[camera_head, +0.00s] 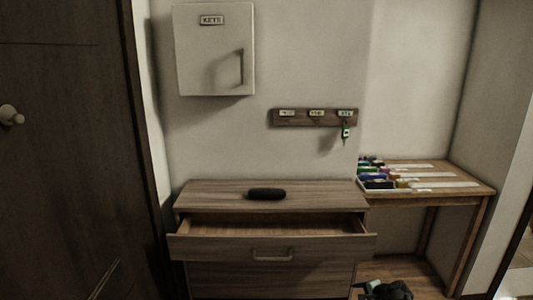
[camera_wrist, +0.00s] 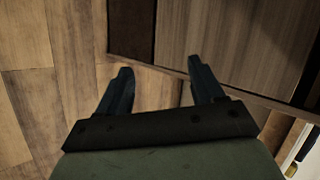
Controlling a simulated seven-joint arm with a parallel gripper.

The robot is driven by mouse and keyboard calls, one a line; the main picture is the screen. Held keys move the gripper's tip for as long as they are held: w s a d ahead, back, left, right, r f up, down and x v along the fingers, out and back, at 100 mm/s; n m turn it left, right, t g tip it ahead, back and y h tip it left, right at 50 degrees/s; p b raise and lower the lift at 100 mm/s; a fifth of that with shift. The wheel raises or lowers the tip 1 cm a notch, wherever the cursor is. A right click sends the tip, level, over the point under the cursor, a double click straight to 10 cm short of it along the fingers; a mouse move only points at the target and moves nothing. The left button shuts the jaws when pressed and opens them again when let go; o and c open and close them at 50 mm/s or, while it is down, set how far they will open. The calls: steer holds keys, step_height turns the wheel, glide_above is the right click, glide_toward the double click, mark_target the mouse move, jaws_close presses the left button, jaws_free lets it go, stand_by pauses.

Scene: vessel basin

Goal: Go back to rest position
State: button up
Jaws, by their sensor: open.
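My gripper (camera_wrist: 160,68) is open in the wrist view, with its two dark fingers apart and nothing between them. It points past the wooden floor (camera_wrist: 30,60) toward the lower edge of a brown wooden chest front (camera_wrist: 225,35). In the head view a dark and green piece at the bottom edge, right of the chest, seems to be part of my arm. The chest of drawers (camera_head: 190,197) has its top drawer (camera_head: 210,245) pulled out. A dark elongated object (camera_head: 266,194) lies on the chest top.
A side table (camera_head: 470,190) at right bears several coloured items. A dark door (camera_head: 70,150) stands at left. The open drawer juts forward.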

steer(key=s+a+f+n+g, duration=0.3)
steer(key=s+a+f+g, duration=0.1)
steer(key=s+a+f, duration=0.6)
steer(key=s+a+f+n+g, duration=0.3)
steer(key=s+a+f, duration=0.2)
steer(key=s+f, duration=0.5)
steer(key=s+a+f+n+g+h, duration=0.2)
steer(key=s+n+g, duration=0.1)
steer(key=s, duration=1.2)
steer(key=s+a+f+n+g+h, duration=0.2)
steer(key=s+n+g, duration=0.2)
steer(key=s, duration=1.1)
steer(key=shift+s+a+n, duration=0.15)
steer(key=shift+s+n, duration=0.1)
steer(key=shift+n, duration=0.05)
